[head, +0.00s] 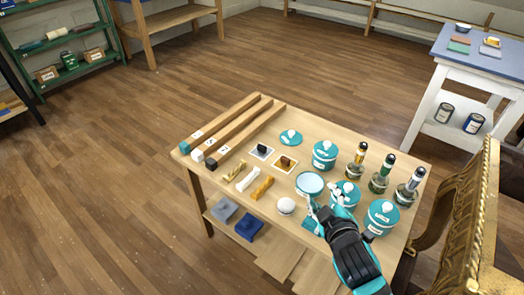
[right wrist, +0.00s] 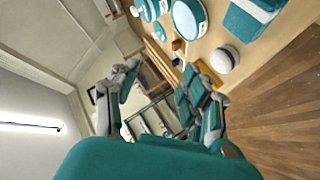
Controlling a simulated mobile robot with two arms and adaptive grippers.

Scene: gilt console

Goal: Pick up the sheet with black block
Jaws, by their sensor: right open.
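The sheet with the black block (head: 261,152) lies on the wooden table, left of the middle of its top, in the head view. It is a small pale sheet with a dark block on it. A similar sheet with a brown block (head: 285,163) lies just to its right and nearer. My right gripper (head: 325,203) is open and empty over the near right part of the table, apart from the sheet. My left gripper is not in view.
Teal-labelled jars (head: 324,155) and bottles (head: 379,178) stand to the right of the sheets. Long wooden bars (head: 235,127) lie to the left. Yellow and white pieces (head: 248,179) and a white ball (head: 286,205) lie nearer. A gilt frame (head: 470,240) rises at the right.

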